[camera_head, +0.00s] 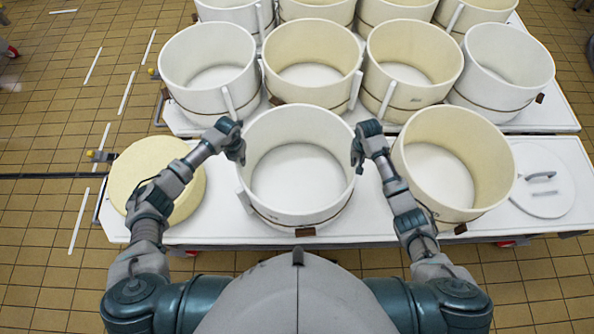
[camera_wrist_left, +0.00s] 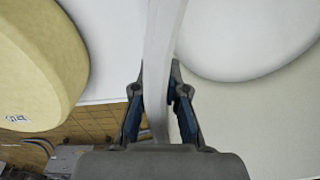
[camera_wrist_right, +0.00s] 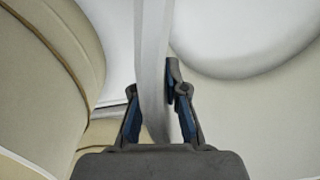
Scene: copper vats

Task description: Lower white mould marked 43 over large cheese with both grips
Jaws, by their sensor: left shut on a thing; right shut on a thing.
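The white mould (camera_head: 297,205) is a round open ring standing on the white table in front of me in the head view. I cannot read a 43 on it. The large cheese (camera_head: 140,165) is a pale yellow wheel on the table left of the mould, partly hidden by my left arm. It also shows in the left wrist view (camera_wrist_left: 40,60). My left gripper (camera_head: 237,150) is shut on the mould's left wall, which passes between its fingers in the left wrist view (camera_wrist_left: 160,95). My right gripper (camera_head: 358,148) is shut on the mould's right wall, between its fingers in the right wrist view (camera_wrist_right: 157,95).
A cream mould (camera_head: 445,120) stands close on the right. A white lid (camera_head: 542,195) with a handle lies at the table's right end. Several more moulds, including a white one (camera_head: 208,55), stand in rows behind. The tiled floor (camera_head: 40,240) is open at left.

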